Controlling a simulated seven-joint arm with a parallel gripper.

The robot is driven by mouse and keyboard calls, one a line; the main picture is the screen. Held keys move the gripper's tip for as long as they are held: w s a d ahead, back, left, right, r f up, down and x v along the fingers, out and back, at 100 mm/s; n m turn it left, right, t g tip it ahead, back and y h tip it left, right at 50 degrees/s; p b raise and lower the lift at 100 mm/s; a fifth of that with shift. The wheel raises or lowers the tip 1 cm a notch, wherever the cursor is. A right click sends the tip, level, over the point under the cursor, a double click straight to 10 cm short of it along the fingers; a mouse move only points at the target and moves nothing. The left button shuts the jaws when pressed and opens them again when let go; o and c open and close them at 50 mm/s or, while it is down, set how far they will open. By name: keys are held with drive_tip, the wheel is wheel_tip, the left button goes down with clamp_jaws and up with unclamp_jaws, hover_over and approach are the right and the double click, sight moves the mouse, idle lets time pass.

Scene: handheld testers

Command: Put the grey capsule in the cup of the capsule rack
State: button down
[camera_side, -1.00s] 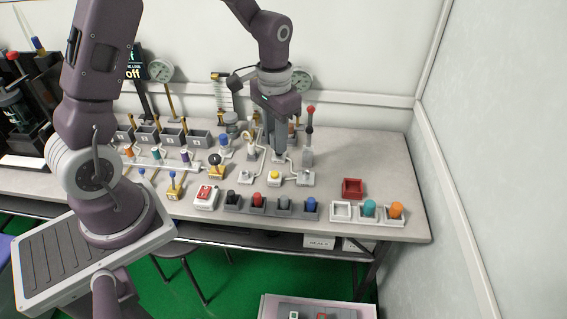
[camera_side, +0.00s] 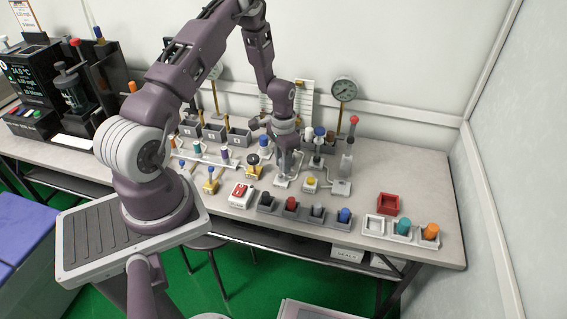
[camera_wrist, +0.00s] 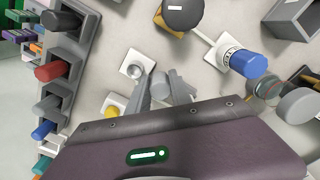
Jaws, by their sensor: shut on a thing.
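My gripper (camera_side: 287,174) is low over the worktop in the side view, left of the yellow button. In the wrist view its fingers (camera_wrist: 162,92) are shut on a small grey cylinder, seemingly the grey capsule (camera_wrist: 181,88), partly hidden by the fingers. A small round metal cup (camera_wrist: 135,70) on a white square base is just left of and beyond the fingertips. The same base (camera_side: 281,183) shows just below my gripper in the side view. The capsule appears beside the cup, not in it; its height above the table cannot be told.
A grey holder (camera_wrist: 78,60) with black, red, grey and blue pegs stands in front. A yellow button (camera_side: 311,182) is close right, a black-topped knob (camera_side: 253,160) left. A blue-capped post (camera_wrist: 245,62) stands nearby. The right end of the table holds a red tray (camera_side: 388,204).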

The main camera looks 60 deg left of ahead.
drive_tip(key=shift+f, duration=0.25)
drive_tip(key=c, duration=1.5)
unclamp_jaws()
drive_tip(key=shift+o, duration=0.2)
drive_tip(key=s+d+r+t+y, duration=0.1)
drive_tip(key=d+r, duration=0.4)
drive_tip(key=r, duration=0.9)
drive_tip(key=s+d+r+t, duration=0.15)
drive_tip(key=d+r, duration=0.25)
drive_tip(key=r, duration=1)
drive_tip(key=s+d+r+t, duration=0.1)
drive_tip(key=s+d+r, duration=0.6)
drive_tip(key=s, duration=0.1)
drive_tip(key=shift+s+d, duration=0.15)
drive_tip(key=shift+d, duration=0.25)
drive_tip(key=shift+o, duration=0.5)
drive_tip(key=s+d+r+t+h, duration=0.1)
drive_tip(key=s+d, duration=0.3)
drive_tip(key=s, duration=0.4)
drive_tip(key=shift+s+r+t, duration=0.35)
drive_tip(key=shift+t, duration=0.2)
drive_tip(key=o, duration=0.3)
drive_tip(key=shift+s+d, duration=0.1)
drive_tip(key=shift+s, duration=0.2)
